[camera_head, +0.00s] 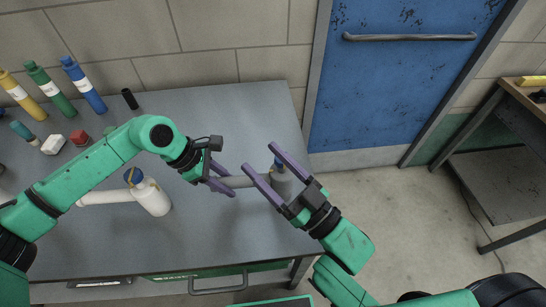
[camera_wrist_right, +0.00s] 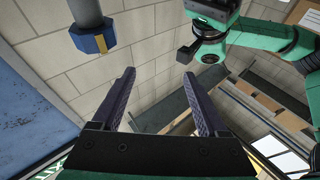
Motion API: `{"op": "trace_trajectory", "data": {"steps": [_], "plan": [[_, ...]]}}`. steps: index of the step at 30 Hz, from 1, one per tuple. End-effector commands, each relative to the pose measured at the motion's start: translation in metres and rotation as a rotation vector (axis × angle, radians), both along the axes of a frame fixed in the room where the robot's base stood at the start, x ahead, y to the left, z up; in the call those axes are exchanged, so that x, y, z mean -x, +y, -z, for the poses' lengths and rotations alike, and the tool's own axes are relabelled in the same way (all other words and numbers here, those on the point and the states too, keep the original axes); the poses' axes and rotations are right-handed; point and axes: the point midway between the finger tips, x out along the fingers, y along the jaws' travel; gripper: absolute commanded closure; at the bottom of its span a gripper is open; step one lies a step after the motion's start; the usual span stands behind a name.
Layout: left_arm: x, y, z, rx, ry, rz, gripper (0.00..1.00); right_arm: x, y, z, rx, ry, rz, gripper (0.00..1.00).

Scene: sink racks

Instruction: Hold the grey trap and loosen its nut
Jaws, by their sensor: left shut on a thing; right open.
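The grey trap (camera_head: 283,187) stands near the right end of the bench, partly hidden by my right gripper. Its dark blue nut (camera_head: 277,163) is on top; a blue nut with a yellow mark also shows at upper left in the right wrist view (camera_wrist_right: 91,43). A pale pipe (camera_head: 243,182) runs left from the trap. My left gripper (camera_head: 230,182) is shut on this pipe. My right gripper (camera_head: 260,159) is open and empty, its fingers pointing up-left over the trap. In the right wrist view (camera_wrist_right: 158,75) the nut is outside the fingers, to their left.
A white trap (camera_head: 153,198) with a pale side pipe is on the bench (camera_head: 240,125) at left, by my left arm. Several bottles (camera_head: 84,85), a white block (camera_head: 53,145) and a red block (camera_head: 80,138) are at the far left.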

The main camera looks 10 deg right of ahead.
Motion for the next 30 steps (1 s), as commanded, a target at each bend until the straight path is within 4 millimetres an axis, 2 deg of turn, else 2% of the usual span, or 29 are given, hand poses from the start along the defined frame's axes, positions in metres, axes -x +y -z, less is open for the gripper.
{"op": "trace_trajectory", "data": {"steps": [3,8,11,15,18,21,25,30], "plan": [[0.000,0.000,-0.001,0.001,-0.001,0.000,1.00,0.012,0.009,0.003,0.011,-0.040,-0.193,0.23],[0.000,0.000,-0.001,0.001,-0.001,0.000,1.00,0.015,-0.009,0.015,0.051,-0.019,-0.365,0.23],[0.000,0.000,-0.001,0.001,-0.001,0.000,1.00,0.009,-0.033,0.025,0.104,0.018,-0.415,0.23],[0.000,0.000,0.000,0.001,-0.001,0.000,1.00,-0.009,-0.077,0.027,0.180,0.067,-0.414,0.23],[0.000,0.000,0.000,0.001,-0.001,0.000,1.00,-0.006,-0.099,0.047,0.251,0.123,-0.394,0.23],[0.000,0.000,0.000,0.000,-0.001,0.000,1.00,-0.006,-0.113,0.053,0.288,0.144,-0.377,0.23],[0.000,0.000,0.000,0.000,-0.001,0.000,1.00,-0.009,-0.110,0.055,0.294,0.147,-0.373,0.23],[0.000,0.000,0.000,0.000,-0.001,0.000,1.00,-0.023,-0.084,0.053,0.288,0.142,-0.370,0.23]]}}
